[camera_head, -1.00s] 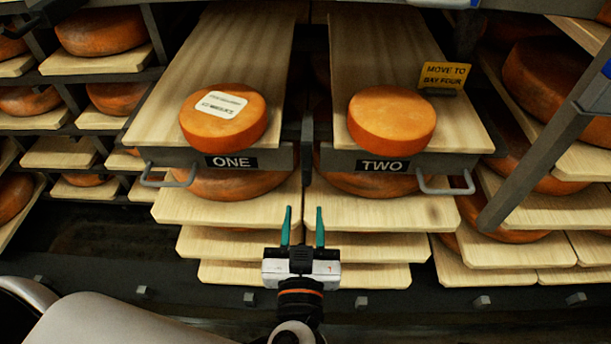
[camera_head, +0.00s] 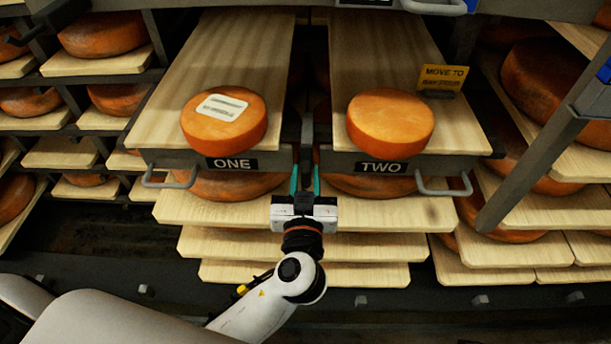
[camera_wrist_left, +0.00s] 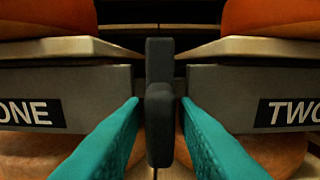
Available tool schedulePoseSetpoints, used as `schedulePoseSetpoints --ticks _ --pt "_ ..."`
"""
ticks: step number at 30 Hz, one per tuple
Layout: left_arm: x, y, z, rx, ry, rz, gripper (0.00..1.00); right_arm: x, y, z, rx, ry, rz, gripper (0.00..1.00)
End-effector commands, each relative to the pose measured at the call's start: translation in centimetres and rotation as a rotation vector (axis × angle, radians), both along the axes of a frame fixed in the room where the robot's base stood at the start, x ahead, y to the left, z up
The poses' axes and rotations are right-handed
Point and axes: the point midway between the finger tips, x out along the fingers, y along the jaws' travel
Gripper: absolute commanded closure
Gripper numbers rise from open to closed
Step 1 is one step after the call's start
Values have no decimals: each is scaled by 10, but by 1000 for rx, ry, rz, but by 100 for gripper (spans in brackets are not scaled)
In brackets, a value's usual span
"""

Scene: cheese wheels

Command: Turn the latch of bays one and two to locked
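The latch (camera_head: 306,135) is a dark upright bar in the gap between bay one and bay two. In the left wrist view the latch (camera_wrist_left: 160,125) stands vertical in the middle. My left gripper (camera_head: 305,172) is at the latch's lower part, its teal fingers pointing into the gap. In the left wrist view its fingers (camera_wrist_left: 158,110) lie one on each side of the latch, apart, with narrow gaps showing; I see no clear contact. Bay one's drawer (camera_head: 174,155) and bay two's drawer (camera_head: 343,160) each bear an orange cheese wheel. My right gripper is out of view.
A labelled cheese (camera_head: 250,130) sits on bay one and a plain cheese (camera_head: 390,122) on bay two. A yellow sign (camera_head: 443,77) stands on bay two's right edge. Metal handles (camera_head: 170,184) stick out at the drawer fronts. A slanted grey post (camera_head: 535,150) is at the right.

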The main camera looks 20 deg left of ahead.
Motion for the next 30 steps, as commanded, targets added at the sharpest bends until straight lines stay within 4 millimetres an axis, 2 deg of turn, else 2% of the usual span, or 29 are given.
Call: schedulePoseSetpoints --ticks 1,4,5,14,20,30 --pt "0 0 0 0 0 0 81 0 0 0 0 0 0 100" --pt "0 0 0 0 0 0 98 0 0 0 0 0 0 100" --pt "0 0 0 0 0 0 100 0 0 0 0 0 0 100" --pt "0 0 1 25 7 0 100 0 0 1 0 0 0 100" --pt "0 -1 2 114 31 2 100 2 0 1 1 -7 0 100" --pt "1 -2 2 395 112 1 100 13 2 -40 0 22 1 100"
